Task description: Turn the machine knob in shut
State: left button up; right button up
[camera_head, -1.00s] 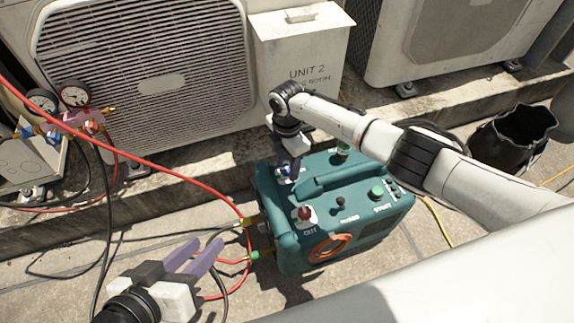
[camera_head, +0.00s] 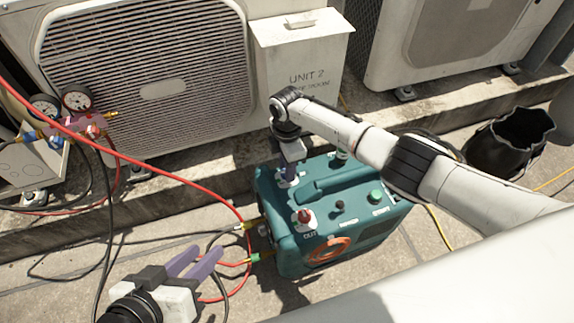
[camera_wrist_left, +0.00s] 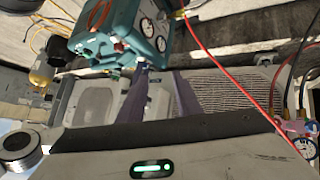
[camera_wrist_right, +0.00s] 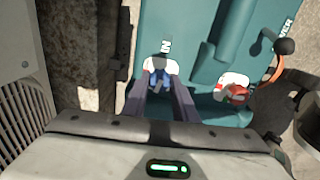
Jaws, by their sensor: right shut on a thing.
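The teal machine (camera_head: 345,190) stands on the roof floor; it also shows in the left wrist view (camera_wrist_left: 98,22). In the right wrist view its blue knob (camera_wrist_right: 158,78) sits on a white plate beside the word IN. My right gripper (camera_wrist_right: 158,90) is shut on this blue knob from above. In the head view the right fingers (camera_head: 288,176) largely hide the knob. A red knob (camera_head: 304,214), marked OUT, sits nearer the front and is free. My left gripper (camera_head: 199,258) is open and empty, left of the machine and near the hoses.
Red and black hoses (camera_head: 190,172) run from the gauges (camera_head: 77,98) at left to the machine. Condenser units (camera_head: 150,75) and a UNIT 2 box (camera_head: 305,75) stand behind. A black bucket (camera_head: 508,145) stands right. My right arm crosses above the machine.

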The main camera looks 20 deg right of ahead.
jog(key=m+p, duration=0.1)
jog(key=m, duration=0.3)
jog(key=shift+s+a+m+p, duration=0.1)
jog(key=shift+m+p, duration=0.2)
jog(key=shift+p, duration=0.1)
jog(key=m+p, duration=0.1)
jog(key=m, duration=0.7)
jog(key=shift+p, duration=0.35)
jog(key=shift+m, duration=0.6)
pick_arm(q)
jog(key=shift+s+a+f+g+y, duration=0.2)
jog(key=shift+a+f+y, duration=0.2)
jog(key=shift+a+f, duration=0.15)
jog(key=shift+s+a+f+g+y, duration=0.2)
jog(key=shift+a+f+y, duration=0.25)
jog(key=shift+a, duration=0.2)
pick_arm(e)
jog(key=shift+m, duration=0.8)
pick_arm(q)
jog(key=shift+s, duration=0.1)
jog(key=shift+f, duration=0.1)
pick_arm(e)
jog(key=o, duration=1)
jog(key=shift+o, duration=0.2)
